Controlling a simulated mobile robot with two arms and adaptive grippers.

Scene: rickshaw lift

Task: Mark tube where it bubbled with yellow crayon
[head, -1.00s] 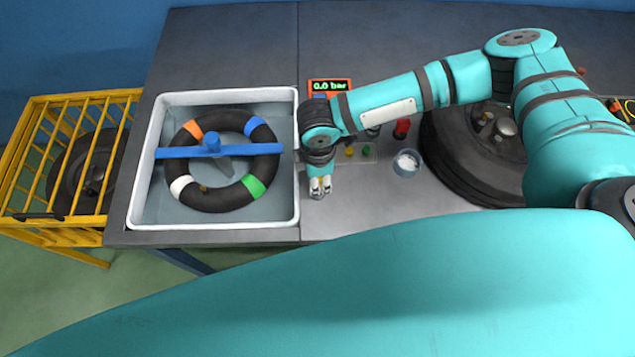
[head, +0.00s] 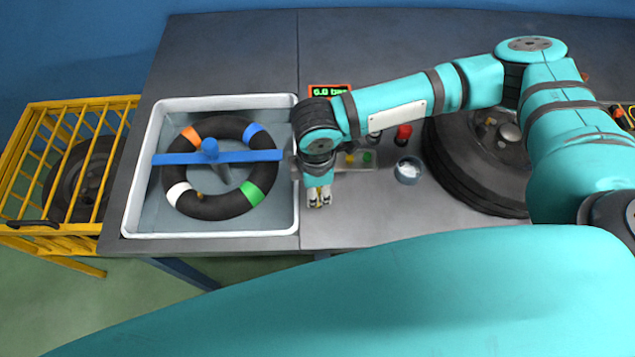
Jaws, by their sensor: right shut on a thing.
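A black tube (head: 206,212) lies in the water of a white-rimmed tank (head: 293,215), under a blue bar (head: 250,156). The tube has orange, blue, green and white bands, and a small brass-coloured valve between the white and green bands. My right gripper (head: 319,199) points down just right of the tank's right rim, over the table's front part. It is shut on a small yellow thing, seemingly the yellow crayon (head: 320,204), mostly hidden by the fingers. No bubbles or crayon mark can be made out on the tube. My left gripper is out of view.
A small tray (head: 372,167) with yellow and green pieces, a grey cup (head: 407,170) and a red-topped item (head: 403,135) stand right of my gripper. A wheel (head: 470,170) lies further right. A pressure display (head: 329,91) stands behind. A yellow cage (head: 30,170) stands left.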

